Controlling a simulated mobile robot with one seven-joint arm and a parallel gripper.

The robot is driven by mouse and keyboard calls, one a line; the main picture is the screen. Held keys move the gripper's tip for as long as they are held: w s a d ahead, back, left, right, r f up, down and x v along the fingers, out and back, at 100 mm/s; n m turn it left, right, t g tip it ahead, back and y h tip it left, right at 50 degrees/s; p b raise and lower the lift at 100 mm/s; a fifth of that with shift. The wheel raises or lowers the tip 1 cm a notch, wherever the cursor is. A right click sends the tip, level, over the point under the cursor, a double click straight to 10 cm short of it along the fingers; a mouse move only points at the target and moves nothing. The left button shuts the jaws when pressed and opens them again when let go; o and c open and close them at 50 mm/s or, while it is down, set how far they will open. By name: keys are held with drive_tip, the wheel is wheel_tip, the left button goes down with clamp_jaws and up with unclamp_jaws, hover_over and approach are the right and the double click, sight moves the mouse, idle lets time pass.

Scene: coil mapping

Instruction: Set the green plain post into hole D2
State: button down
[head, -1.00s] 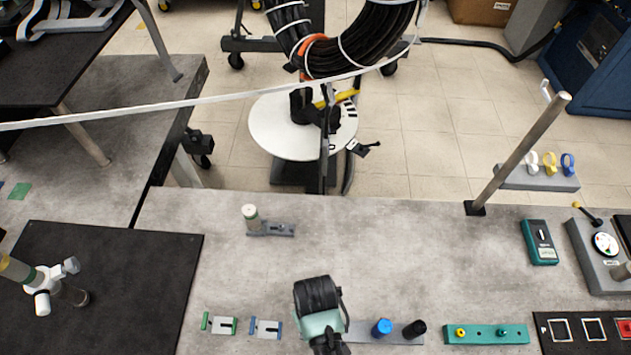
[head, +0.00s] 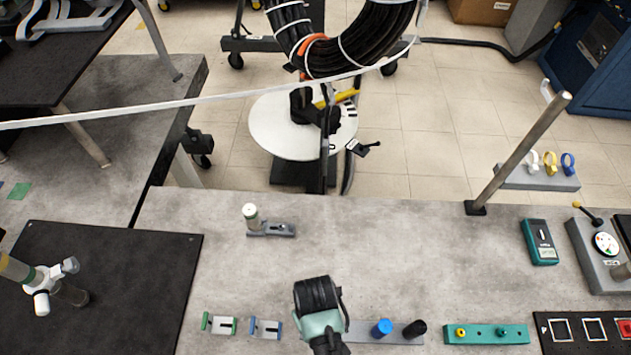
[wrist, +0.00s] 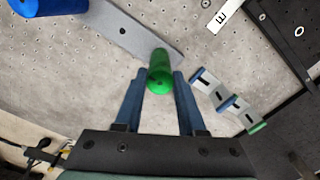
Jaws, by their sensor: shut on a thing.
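The green plain post (wrist: 160,72) is between the fingertips of my gripper (wrist: 158,84) in the wrist view, and the jaws are shut on it. It appears over one end of a grey strip (wrist: 115,30); I cannot tell whether its foot is still in the strip. In the head view my gripper (head: 322,318) is at the left end of the grey strip (head: 362,333) and hides the green post. I see no readable D2 marking, so I cannot tell which hole it is.
A blue post (head: 382,327) and a black post (head: 414,329) stand on the strip's right part. A teal block (head: 487,334) is further right. Two small brackets, green-ended (head: 220,324) and blue-ended (head: 266,328), lie to the left. A dark board (head: 120,270) is beyond them.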

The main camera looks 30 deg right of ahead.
drive_tip(key=shift+r+p, duration=1.3)
drive_tip(key=shift+p, duration=0.05)
wheel_tip(320, 180, up, 4)
drive_tip(key=p, duration=0.4)
drive_tip(key=shift+f, duration=0.25)
drive_tip(key=shift+f, duration=0.1)
